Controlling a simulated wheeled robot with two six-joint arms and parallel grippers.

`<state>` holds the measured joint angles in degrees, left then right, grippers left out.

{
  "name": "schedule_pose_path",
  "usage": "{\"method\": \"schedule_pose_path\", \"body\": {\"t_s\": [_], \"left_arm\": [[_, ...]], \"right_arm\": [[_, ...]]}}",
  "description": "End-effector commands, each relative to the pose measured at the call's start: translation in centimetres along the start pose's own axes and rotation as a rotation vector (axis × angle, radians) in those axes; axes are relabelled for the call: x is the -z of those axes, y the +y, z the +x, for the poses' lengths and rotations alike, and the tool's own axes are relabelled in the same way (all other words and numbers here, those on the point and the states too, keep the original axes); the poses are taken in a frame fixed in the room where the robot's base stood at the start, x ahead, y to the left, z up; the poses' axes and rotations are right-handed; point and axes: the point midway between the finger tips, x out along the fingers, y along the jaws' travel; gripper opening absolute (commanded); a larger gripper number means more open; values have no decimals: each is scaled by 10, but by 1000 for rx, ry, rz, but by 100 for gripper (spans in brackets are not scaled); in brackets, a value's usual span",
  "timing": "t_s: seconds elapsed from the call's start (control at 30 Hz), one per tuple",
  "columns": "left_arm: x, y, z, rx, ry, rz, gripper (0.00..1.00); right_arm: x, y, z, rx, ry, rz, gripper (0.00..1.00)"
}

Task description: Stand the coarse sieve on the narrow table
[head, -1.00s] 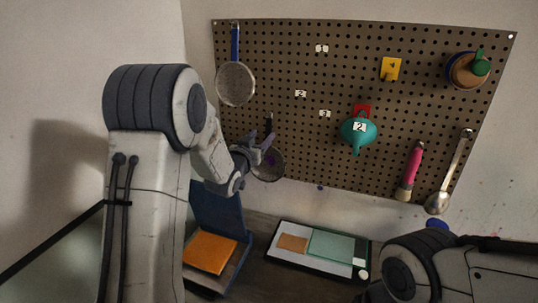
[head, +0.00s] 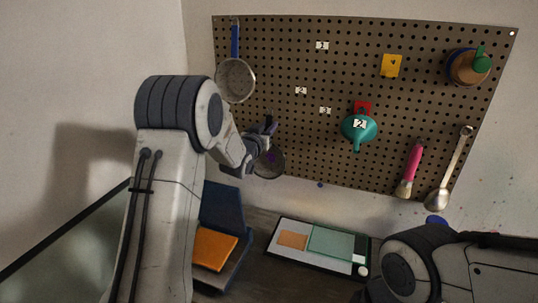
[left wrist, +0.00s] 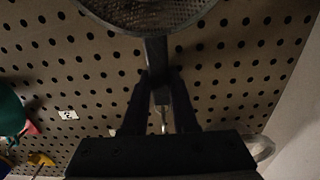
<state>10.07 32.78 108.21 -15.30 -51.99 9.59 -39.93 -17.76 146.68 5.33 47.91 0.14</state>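A dark-handled sieve (head: 268,164) hangs low on the pegboard's left side. Its mesh bowl (left wrist: 150,12) shows at the top of the left wrist view, with the handle pointing down. My left gripper (head: 270,127) is at that handle; in the left wrist view its fingers (left wrist: 161,75) stand on both sides of it, with a slight gap seeming to show on the right. A second sieve with a blue handle (head: 235,80) hangs above. I cannot tell by mesh which is coarser. A dark tabletop (head: 258,268) lies below; I cannot tell whether it is the narrow table. My right gripper is out of view.
The pegboard (head: 290,60) also holds a teal funnel (head: 359,128), a pink-handled tool (head: 411,170) and a ladle (head: 450,175). On the tabletop are a blue open box (head: 225,208) with an orange block and a black-rimmed tray (head: 318,246).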

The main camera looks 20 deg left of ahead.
Motion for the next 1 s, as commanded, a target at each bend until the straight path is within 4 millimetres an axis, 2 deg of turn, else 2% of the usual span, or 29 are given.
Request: {"method": "schedule_pose_path", "body": {"t_s": [0.57,1.0], "left_arm": [[1,0,0,0,1,1,0],[12,0,0,-1,3,1,0]], "right_arm": [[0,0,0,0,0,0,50],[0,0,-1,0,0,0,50]]}}
